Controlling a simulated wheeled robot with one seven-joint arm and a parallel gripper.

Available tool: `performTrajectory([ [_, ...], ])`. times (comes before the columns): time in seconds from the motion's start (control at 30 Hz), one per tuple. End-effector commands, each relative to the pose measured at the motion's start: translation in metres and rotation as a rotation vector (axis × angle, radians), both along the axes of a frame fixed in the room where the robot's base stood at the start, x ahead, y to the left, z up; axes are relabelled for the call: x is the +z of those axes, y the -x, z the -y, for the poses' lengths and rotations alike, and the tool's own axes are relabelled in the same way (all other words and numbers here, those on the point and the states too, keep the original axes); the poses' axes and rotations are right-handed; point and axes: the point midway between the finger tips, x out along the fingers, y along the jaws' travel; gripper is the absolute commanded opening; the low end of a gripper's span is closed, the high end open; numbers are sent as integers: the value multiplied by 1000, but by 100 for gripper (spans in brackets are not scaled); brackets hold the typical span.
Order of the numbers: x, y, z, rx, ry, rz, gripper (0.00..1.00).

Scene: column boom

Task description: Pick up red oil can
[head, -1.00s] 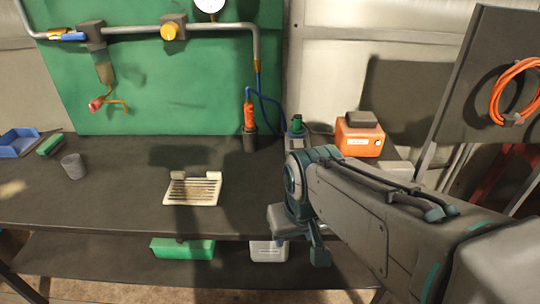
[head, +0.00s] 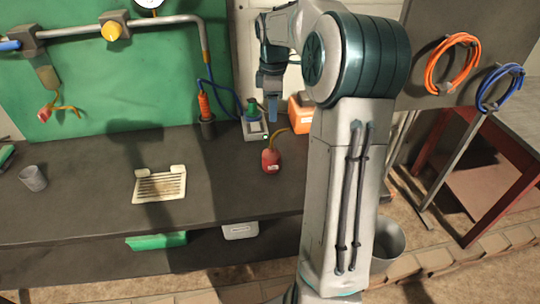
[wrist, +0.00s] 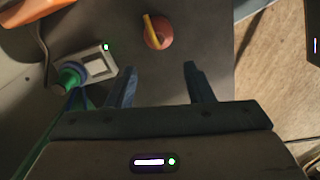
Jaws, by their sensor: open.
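The red oil can (head: 271,161) stands upright on the dark workbench (head: 225,190), with a thin yellowish spout pointing up and right. In the wrist view the red oil can (wrist: 160,36) is seen from above, beyond the fingertips and roughly between their lines. My gripper (wrist: 158,70) is open and empty, apart from the can. In the head view my gripper (head: 272,112) hangs fingers-down above and behind the can.
A grey device with a green knob (head: 254,127) stands left of my fingers. An orange box (head: 299,114) is partly hidden behind my arm. A soldering-type orange tool (head: 204,107) stands in a holder. A slotted cream tray (head: 160,186) lies left. The bench front is clear.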

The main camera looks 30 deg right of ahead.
Motion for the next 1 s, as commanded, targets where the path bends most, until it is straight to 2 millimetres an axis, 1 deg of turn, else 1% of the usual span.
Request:
performTrajectory([
  [0.07, -6, -2, 4, 11, -5, -3, 47],
  [0.17, -21, -2, 4, 15, -6, -5, 47],
  [0.3, -51, -1, 3, 15, -7, -7, 47],
  [0.4, -68, -2, 3, 14, -6, -5, 47],
  [0.5, -79, -2, 3, 13, -6, -3, 47],
  [0.67, -89, -2, 2, 14, -5, -2, 47],
  [0.77, -100, -3, 0, 14, -7, -4, 47],
  [0.9, -123, -5, -2, 14, -7, -4, 47],
  [1.0, -133, -4, -2, 13, -7, -2, 47],
])
